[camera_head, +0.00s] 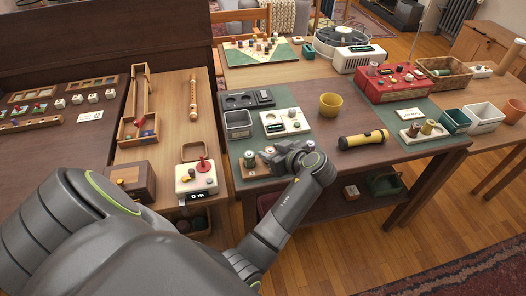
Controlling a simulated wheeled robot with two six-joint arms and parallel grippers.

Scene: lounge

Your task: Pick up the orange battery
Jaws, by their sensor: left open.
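I cannot make out the orange battery for certain. My left gripper (272,158) is open, low over the front edge of the mat on the middle table, its fingers towards the left. It is at a small wooden holder (250,172) that bears a green-topped cylinder (249,158) and a pale-topped one (268,150). The gripper and wrist cover part of this holder, so anything behind them is hidden. No object shows clearly between the fingers. A white charger-like tray (285,122) with small round pieces lies just behind the gripper. My right gripper is not in view.
A grey bin (238,124) and a black case (247,98) lie behind. A white joystick box (196,177) is to the left. Bare tabletop shows around the cup.

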